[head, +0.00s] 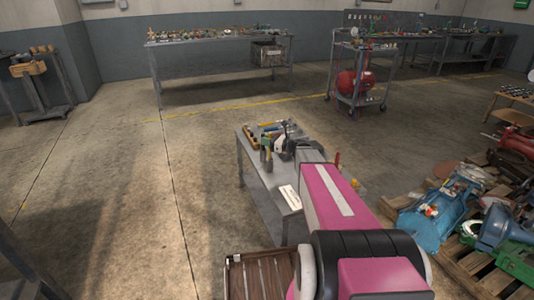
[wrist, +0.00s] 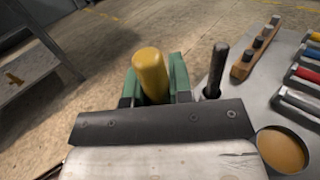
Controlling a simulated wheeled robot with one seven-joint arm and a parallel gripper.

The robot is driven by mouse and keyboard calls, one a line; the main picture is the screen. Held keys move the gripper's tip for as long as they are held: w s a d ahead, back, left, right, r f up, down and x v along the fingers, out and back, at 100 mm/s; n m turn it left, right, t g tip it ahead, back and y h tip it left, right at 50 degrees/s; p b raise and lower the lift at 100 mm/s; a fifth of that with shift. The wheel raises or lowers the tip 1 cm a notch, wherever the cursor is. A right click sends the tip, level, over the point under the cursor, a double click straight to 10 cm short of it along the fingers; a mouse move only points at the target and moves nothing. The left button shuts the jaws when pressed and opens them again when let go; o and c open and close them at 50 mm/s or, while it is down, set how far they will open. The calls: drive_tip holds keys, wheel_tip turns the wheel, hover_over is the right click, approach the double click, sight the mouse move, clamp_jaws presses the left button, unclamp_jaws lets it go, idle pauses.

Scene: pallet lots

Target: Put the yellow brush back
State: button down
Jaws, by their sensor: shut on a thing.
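The yellow brush (wrist: 150,72) shows in the wrist view as a thick, rounded yellow handle pointing up. Its bristle end is hidden behind the dark bar of my gripper. My gripper (wrist: 154,92) is shut on the handle, with a green finger on either side. The brush is at the left edge of a grey metal table, which also shows in the head view (head: 262,200). I cannot tell whether the brush touches the table. In the head view my arm covers part of the table, and the brush cannot be made out clearly.
A black-handled tool (wrist: 216,70) stands close right of my gripper. A wooden rack (wrist: 255,50) and several colour-handled tools (wrist: 301,78) lie further right, with a round tan container (wrist: 283,150) nearer.

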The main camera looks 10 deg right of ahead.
drive_tip(key=shift+f, duration=2.7)
drive_tip(key=c, duration=1)
unclamp_jaws()
